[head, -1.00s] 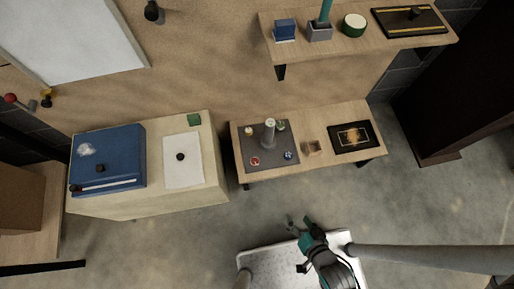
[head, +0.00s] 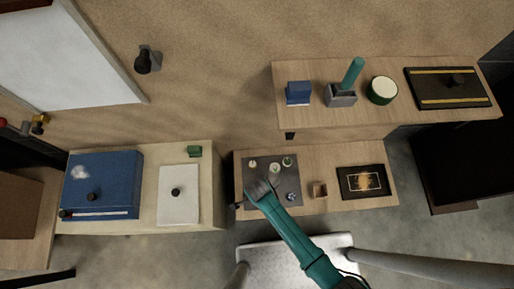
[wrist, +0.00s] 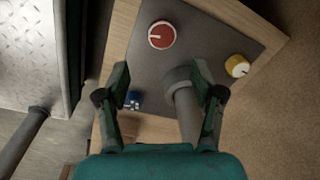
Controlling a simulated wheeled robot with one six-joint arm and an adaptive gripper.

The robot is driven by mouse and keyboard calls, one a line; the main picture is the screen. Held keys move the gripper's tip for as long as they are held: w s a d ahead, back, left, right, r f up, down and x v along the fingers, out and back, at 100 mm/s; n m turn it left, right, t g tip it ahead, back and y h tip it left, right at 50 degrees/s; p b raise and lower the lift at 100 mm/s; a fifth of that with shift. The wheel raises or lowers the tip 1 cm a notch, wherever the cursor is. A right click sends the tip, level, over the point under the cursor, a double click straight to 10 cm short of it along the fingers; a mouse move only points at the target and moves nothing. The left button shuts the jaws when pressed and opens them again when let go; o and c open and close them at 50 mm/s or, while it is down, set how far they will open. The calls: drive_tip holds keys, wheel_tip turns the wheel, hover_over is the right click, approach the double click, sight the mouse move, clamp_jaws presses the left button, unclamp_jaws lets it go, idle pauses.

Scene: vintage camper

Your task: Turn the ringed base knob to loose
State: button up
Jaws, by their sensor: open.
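A grey panel (head: 292,183) lies on the low wooden table. It carries small coloured knobs around a grey upright post, whose pale top (head: 275,168) shows in the head view. In the wrist view the red knob (wrist: 161,35) has a pale ring around it and a white pointer mark. A yellow knob (wrist: 237,66) is to its right and a blue knob (wrist: 132,100) is near the left finger. The post (wrist: 186,108) stands close to the right finger. My gripper (wrist: 160,76) is open and empty above the panel. In the head view my gripper (head: 262,186) hides the red knob.
A shelf (head: 300,118) with several items hangs above. A cabinet (head: 214,200) with a blue box (head: 102,182) stands left.

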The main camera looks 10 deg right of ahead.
drive_tip(key=f, duration=1)
drive_tip(key=shift+w+a+f, duration=0.2)
drive_tip(key=shift+w+f, duration=0.2)
drive_tip(key=c, duration=1.1)
